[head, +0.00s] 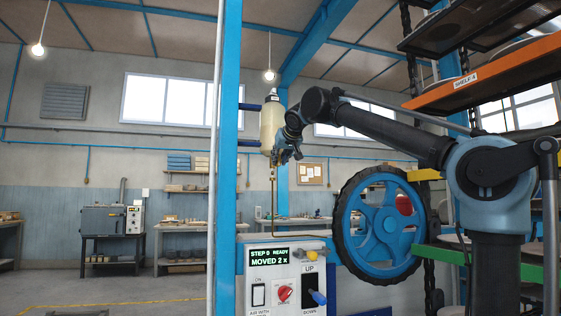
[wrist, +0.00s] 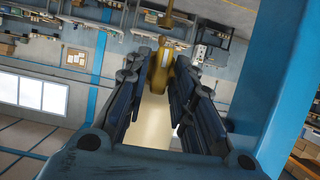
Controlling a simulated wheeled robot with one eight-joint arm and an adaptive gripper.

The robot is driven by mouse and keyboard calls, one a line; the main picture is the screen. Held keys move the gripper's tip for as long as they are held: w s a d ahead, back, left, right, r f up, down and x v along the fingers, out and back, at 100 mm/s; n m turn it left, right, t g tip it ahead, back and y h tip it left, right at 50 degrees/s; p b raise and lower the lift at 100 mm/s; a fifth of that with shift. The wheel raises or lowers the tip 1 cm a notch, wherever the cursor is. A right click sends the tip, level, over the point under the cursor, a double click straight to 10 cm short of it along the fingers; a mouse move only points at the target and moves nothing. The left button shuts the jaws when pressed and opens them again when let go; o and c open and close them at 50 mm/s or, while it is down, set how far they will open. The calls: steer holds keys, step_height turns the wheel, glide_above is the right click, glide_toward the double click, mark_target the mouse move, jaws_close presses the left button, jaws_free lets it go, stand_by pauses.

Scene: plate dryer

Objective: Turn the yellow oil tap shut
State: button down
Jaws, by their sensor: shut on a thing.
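The oil reservoir is a cream-coloured bottle (head: 270,127) fixed beside the blue post, with a thin brass pipe (head: 273,200) running down below it. My gripper (head: 281,156) is at the bottle's lower end in the head view and mostly hides the tap there. In the wrist view the yellow tap (wrist: 161,68) lies between the fingertips of my gripper (wrist: 164,70), which is shut on it. The pale bottle (wrist: 152,115) shows behind, between the fingers. The tap's exact turn angle is hard to tell.
A blue post (head: 228,150) stands close left of the bottle. Below is a control box (head: 283,283) whose display reads "STEP 0 READY, MOVED 2 x". A large blue wheel (head: 372,243) and an orange shelf (head: 490,75) are to the right, near my arm.

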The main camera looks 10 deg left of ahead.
steer(key=shift+w, duration=0.1)
steer(key=shift+s+a+f+n+t+h, duration=0.15)
steer(key=shift+n+t+h, duration=0.75)
steer(key=shift+n, duration=1.3)
steer(key=shift+s+a+f+n+t+h, duration=0.15)
steer(key=shift+n+t+h, duration=0.35)
steer(key=shift+n+t, duration=1.2)
steer(key=shift+a+f+n+t+h, duration=0.2)
steer(key=shift+n+t+h, duration=0.4)
steer(key=shift+n, duration=2.1)
